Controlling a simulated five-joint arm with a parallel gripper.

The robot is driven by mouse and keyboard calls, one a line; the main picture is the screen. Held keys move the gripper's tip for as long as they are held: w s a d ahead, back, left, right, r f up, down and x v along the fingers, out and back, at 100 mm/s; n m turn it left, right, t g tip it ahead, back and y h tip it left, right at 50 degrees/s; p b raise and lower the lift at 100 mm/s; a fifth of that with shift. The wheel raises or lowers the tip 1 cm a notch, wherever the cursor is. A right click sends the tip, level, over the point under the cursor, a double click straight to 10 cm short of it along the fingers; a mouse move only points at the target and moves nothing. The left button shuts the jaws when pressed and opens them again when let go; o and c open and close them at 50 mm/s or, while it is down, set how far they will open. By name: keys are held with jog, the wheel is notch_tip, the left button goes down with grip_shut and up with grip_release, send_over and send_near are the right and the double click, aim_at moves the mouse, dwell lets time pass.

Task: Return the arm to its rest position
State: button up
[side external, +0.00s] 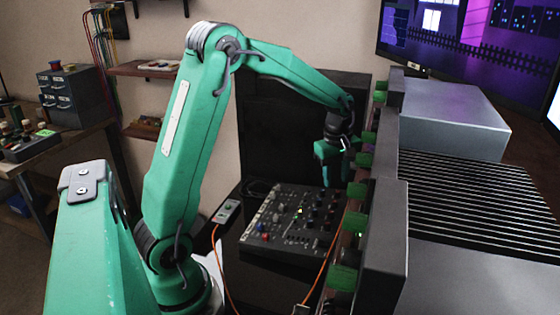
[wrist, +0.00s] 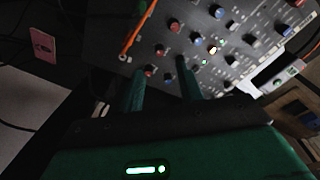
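My green arm reaches over from the left, bent at the elbow. My gripper (side external: 328,180) points down above the far right part of the black tuner panel (side external: 262,248) in the side view. In the wrist view my gripper (wrist: 161,72) shows two green fingers standing apart, with nothing held between them. The panel (wrist: 190,14) carries rows of small red, blue and white knobs and a lit yellow one. Red knobs (wrist: 174,25) lie beyond the fingertips. The side view does not clearly show the gap between fingertips and panel.
An orange cable (side external: 335,240) crosses the panel's right side. A small grey box (side external: 226,211) lies left of the panel. A dark cabinet (side external: 285,130) stands behind.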

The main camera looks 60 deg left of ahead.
jog(key=s+d+r+m+t, duration=0.2)
jog(key=s+d+r+m, duration=0.45)
jog(key=s+r, duration=0.25)
jog(key=s+d+r+m+t, duration=0.1)
jog(key=s+d+m, duration=0.1)
jog(key=s+m, duration=0.3)
jog(key=s+d+m+t, duration=0.1)
jog(key=s+d+m, duration=0.1)
jog(key=s+m, duration=0.4)
jog(key=shift+s+d+r+t, duration=0.35)
jog(key=shift+s+r+t, duration=0.05)
jog(key=shift+s, duration=0.7)
